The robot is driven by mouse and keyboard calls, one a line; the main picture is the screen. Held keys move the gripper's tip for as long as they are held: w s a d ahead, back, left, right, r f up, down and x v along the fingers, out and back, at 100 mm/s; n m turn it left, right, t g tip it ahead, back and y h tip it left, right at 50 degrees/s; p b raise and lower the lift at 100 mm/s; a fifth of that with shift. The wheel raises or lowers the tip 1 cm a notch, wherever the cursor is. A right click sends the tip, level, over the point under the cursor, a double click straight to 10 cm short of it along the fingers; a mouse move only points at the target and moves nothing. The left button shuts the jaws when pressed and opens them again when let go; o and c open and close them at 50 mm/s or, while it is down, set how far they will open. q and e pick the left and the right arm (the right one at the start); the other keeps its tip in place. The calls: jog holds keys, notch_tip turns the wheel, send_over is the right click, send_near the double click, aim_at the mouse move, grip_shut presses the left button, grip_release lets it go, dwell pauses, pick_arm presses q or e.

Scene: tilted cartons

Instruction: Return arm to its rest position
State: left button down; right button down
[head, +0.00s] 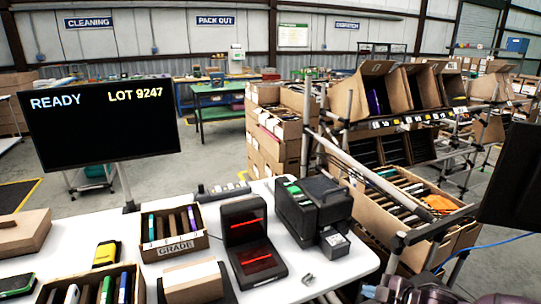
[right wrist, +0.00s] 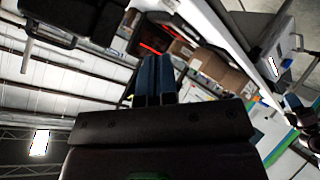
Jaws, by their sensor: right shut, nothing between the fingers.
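My right gripper (right wrist: 154,78) shows in the right wrist view with its two blue fingers together and nothing between them. In the head view, part of my right arm shows at the bottom right edge, beyond the right end of the white table (head: 335,268). The gripper is apart from the things on the table. My left gripper is in neither view.
The table holds a scanner with red lights (head: 250,240), a black printer (head: 312,205), a GRADE box (head: 175,232) and other boxes. A READY monitor (head: 98,125) stands at left. Tilted cartons (head: 385,90) fill a rack at right. A dark panel (head: 512,180) stands at the right edge.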

jog(key=s+a+m+t, duration=0.3)
jog(key=s+a+m, duration=0.1)
jog(key=a+m, duration=0.15)
jog(key=s+d+f+m+h, duration=0.1)
jog(key=s+d+f+m, duration=0.1)
jog(key=s, duration=0.1)
jog(key=s+d+f+m+h, duration=0.2)
jog(key=s+f+m, duration=0.1)
jog(key=s, duration=0.1)
jog(key=s+d+f+m+h+b, duration=0.1)
jog(key=s+d+f+m+h, duration=0.1)
jog(key=s+d+f, duration=0.1)
jog(key=shift+s+t, duration=0.25)
jog(key=shift+t, duration=0.15)
jog(key=s+d+f+m+g+h, duration=0.1)
jog(key=s+f+m, duration=0.1)
jog(key=s+f, duration=0.3)
jog(key=s, duration=0.3)
jog(key=shift+s+d+g+h, duration=0.15)
jog(key=shift+d+g+h, duration=0.15)
jog(key=shift+g, duration=0.1)
